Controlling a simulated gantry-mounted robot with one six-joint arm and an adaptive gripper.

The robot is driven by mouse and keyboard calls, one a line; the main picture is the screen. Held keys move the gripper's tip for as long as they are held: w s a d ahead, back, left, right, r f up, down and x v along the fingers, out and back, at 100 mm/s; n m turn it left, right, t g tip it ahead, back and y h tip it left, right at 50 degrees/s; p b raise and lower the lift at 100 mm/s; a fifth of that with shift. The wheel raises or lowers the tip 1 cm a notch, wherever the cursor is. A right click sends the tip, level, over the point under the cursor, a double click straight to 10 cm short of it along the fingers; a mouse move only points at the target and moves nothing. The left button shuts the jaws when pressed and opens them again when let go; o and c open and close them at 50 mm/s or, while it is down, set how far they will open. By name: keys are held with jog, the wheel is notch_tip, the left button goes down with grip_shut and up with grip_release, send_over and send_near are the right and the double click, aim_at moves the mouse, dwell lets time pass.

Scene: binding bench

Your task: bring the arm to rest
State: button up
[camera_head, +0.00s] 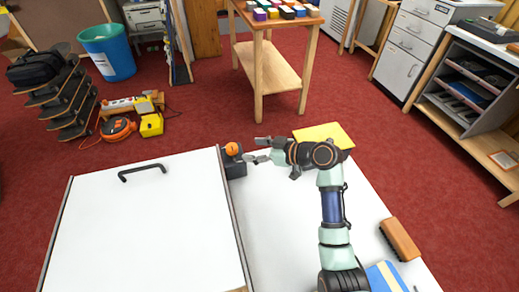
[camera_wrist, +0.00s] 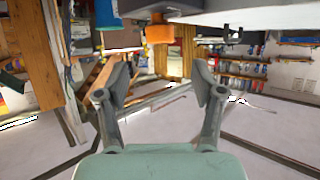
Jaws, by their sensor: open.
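My gripper (camera_head: 257,150) is held out to the left over the white bench (camera_head: 275,215), with its two fingers spread apart and nothing between them. It also shows open and empty in the wrist view (camera_wrist: 162,85). A dark block with an orange knob (camera_head: 232,149) is just left of the fingertips, with a small gap between them in the head view. The orange part shows beyond the fingers at the top of the wrist view (camera_wrist: 159,34).
A white panel with a black handle (camera_head: 142,170) fills the bench's left side. A yellow sheet (camera_head: 323,133) lies behind my arm. A brown brush (camera_head: 400,239) and a blue-and-yellow item (camera_head: 386,277) lie at the right. The bench between panel and arm is clear.

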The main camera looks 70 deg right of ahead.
jog(key=shift+v, duration=1.1)
